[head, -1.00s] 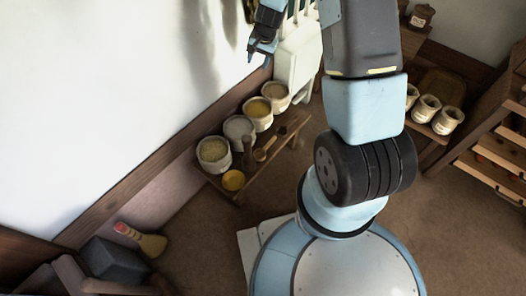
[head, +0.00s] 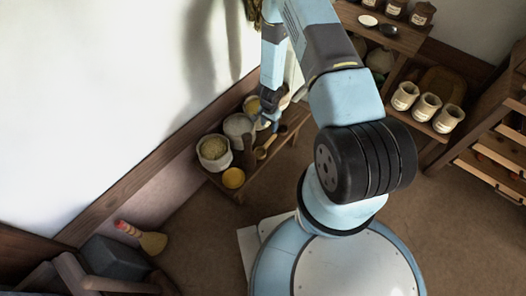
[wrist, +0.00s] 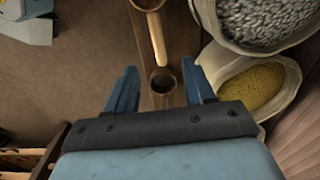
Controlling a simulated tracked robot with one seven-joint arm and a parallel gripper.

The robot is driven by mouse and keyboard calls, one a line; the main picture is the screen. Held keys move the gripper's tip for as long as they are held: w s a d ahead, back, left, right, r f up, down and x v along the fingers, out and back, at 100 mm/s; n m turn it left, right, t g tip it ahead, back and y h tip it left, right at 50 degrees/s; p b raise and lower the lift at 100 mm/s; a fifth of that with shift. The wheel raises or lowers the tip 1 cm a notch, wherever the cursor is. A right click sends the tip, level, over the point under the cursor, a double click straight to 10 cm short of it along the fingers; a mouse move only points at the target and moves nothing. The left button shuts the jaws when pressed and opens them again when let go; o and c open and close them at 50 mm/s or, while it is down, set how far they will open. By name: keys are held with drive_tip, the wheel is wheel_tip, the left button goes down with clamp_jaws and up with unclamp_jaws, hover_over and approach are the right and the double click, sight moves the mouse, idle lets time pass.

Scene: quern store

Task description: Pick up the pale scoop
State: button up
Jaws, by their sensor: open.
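The pale scoop (head: 261,154) lies on the low wooden bench (head: 217,181) in front of the grain sacks. In the wrist view the pale scoop (wrist: 157,38) is at the top, its handle running down toward the gap between my fingers, its bowl cut by the frame edge. My gripper (wrist: 159,70) is open and empty above the bench; it also shows in the head view (head: 272,122). A small dark scoop bowl (wrist: 163,83) shows between the fingers, below the pale handle's end.
A sack of grey grain (wrist: 268,18) and a sack of yellow grain (wrist: 250,88) stand close on the right in the wrist view. Shelves with jars (head: 426,106) stand at right. Brown floor lies open beside the bench.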

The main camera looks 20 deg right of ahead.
sight(269, 141)
drive_tip(key=shift+s+d+f, duration=0.1)
drive_tip(key=shift+s+f, duration=0.05)
drive_tip(key=shift+f, duration=6.85)
drive_tip(key=shift+c, duration=0.4)
clamp_jaws()
